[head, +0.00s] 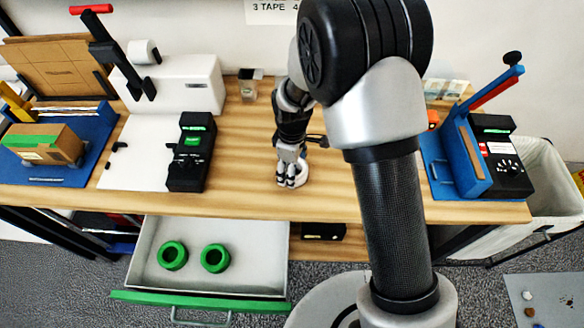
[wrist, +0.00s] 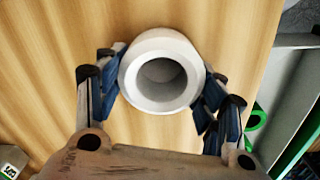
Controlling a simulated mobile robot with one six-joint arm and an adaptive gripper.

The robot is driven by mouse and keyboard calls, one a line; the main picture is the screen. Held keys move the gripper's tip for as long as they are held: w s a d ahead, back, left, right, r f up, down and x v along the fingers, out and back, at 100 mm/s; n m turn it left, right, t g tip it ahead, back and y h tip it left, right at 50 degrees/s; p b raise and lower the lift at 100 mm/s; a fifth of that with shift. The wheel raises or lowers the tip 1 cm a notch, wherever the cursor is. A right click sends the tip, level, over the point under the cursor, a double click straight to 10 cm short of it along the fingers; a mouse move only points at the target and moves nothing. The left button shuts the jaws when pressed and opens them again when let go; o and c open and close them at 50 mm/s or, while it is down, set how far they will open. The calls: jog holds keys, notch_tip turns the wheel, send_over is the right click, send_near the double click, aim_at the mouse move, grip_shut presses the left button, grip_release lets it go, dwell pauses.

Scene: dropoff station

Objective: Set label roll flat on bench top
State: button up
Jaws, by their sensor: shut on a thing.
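The label roll (wrist: 137,90) is a white ring with a round hollow core, seen end-on in the wrist view. My gripper (wrist: 161,88) is shut on it, with blue-padded fingers against its left and right sides. In the head view my gripper (head: 291,179) is low over the middle of the wooden bench top (head: 330,200), near its front edge. Only a small white part of the roll (head: 299,184) shows there, at the fingers. I cannot tell whether the roll touches the wood.
A black device (head: 190,172) and a white machine (head: 190,84) stand to the left. A blue fixture (head: 455,160) stands to the right. An open drawer (head: 215,275) below the front edge holds two green rings (head: 172,256). Bench top around my gripper is clear.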

jog(key=shift+f, duration=0.25)
jog(key=o, duration=1.1)
jog(key=shift+r, duration=0.1)
jog(key=shift+r, duration=0.1)
